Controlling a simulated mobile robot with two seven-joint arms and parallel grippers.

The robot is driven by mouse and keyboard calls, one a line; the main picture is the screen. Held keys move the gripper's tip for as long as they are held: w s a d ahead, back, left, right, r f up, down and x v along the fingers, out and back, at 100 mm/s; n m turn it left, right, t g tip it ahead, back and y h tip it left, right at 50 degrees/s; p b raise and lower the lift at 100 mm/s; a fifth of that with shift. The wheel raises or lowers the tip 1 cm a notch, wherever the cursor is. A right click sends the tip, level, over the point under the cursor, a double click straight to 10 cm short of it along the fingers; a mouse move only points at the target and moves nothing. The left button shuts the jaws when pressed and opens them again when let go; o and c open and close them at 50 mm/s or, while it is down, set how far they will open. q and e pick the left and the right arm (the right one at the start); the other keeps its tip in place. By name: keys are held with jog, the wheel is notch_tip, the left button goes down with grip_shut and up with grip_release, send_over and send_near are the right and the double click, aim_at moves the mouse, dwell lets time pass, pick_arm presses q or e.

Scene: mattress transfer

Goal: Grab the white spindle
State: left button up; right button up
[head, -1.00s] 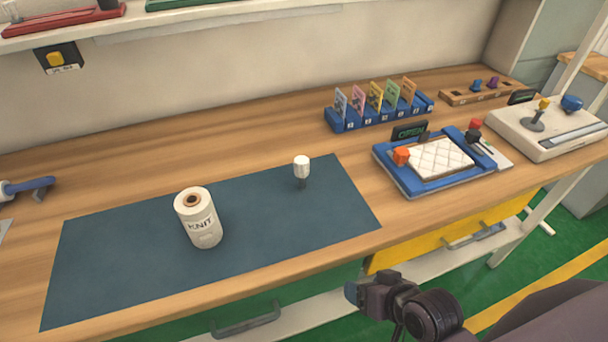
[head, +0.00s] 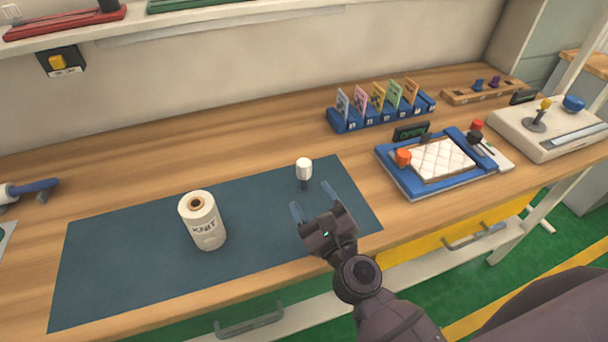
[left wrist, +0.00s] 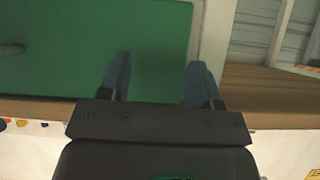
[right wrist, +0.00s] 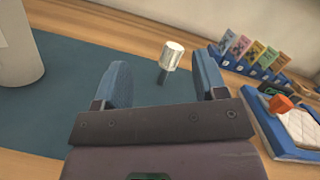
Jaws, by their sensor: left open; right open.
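The white spindle (head: 304,169) has a white head on a dark stem and stands upright near the back edge of the blue-grey mat (head: 130,260). It also shows in the right wrist view (right wrist: 172,56), beyond and between the fingertips. My right gripper (head: 312,200) is open and empty over the mat, on the near side of the spindle and apart from it. My left gripper (left wrist: 158,75) is open and empty in the left wrist view; it is out of the head view, and the spindle does not show in its camera.
A white "KNIT" cone (head: 203,222) stands on the mat left of my right gripper. A blue tray with a quilted white pad (head: 440,160) lies to the right. A blue card rack (head: 382,118) stands behind. Bare wood lies behind the spindle.

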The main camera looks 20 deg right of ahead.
aim_at(305, 174)
jog(key=f+m+h, duration=0.1)
jog(key=m, duration=0.1)
jog(key=w+d+f+m+g+h, duration=0.1)
jog(key=m+h, duration=0.1)
jog(key=m, duration=0.1)
jog(key=w+f+m+h, duration=0.1)
jog(key=m, duration=0.1)
jog(key=shift+d+f+m+g, duration=0.2)
jog(key=shift+f+m+g, duration=0.1)
jog(key=shift+m, duration=0.1)
jog(key=shift+w+d+f, duration=0.1)
jog(key=shift+w+d, duration=0.1)
jog(key=shift+w, duration=2.5)
jog(key=shift+w+d+f, duration=0.1)
jog(key=shift+w+d, duration=0.1)
jog(key=shift+w, duration=2.45)
jog(key=shift+r, duration=0.1)
jog(key=c, duration=1.1)
